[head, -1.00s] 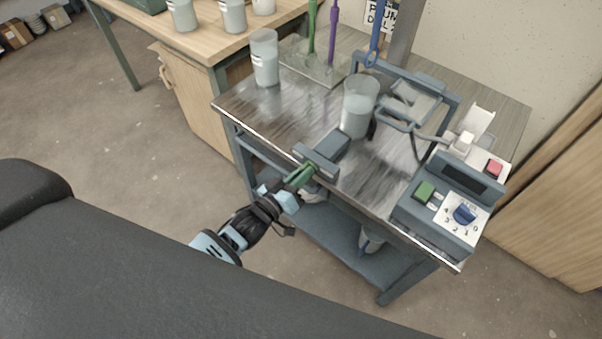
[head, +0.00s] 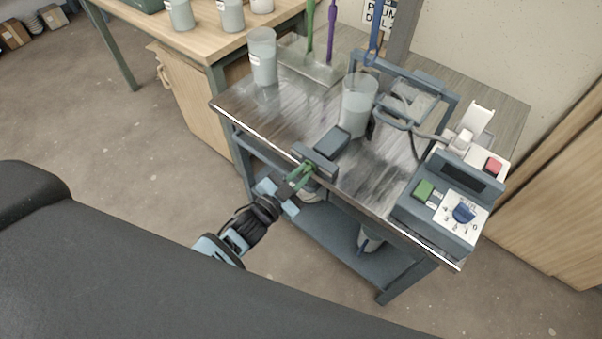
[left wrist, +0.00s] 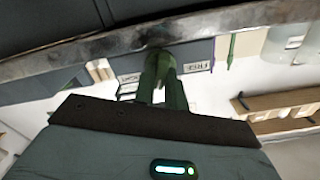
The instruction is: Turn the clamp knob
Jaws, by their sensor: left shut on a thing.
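A dark grey clamp (head: 318,163) sits at the front edge of the metal-topped cart, with a dark block (head: 332,142) just behind it on the top. My left gripper (head: 302,172) reaches up from the lower left to the front of the clamp. Its two green fingers are closed around the clamp knob, which they mostly hide. In the left wrist view, the green fingers (left wrist: 164,78) run up to just under the cart's edge, and the knob is hard to make out between them. My right gripper is not in view.
On the cart (head: 285,122) stand a glaze beaker (head: 358,105), another beaker (head: 263,57) at the back left, and a control box (head: 437,215) with a dial at the right. A wooden bench (head: 205,45) is behind left.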

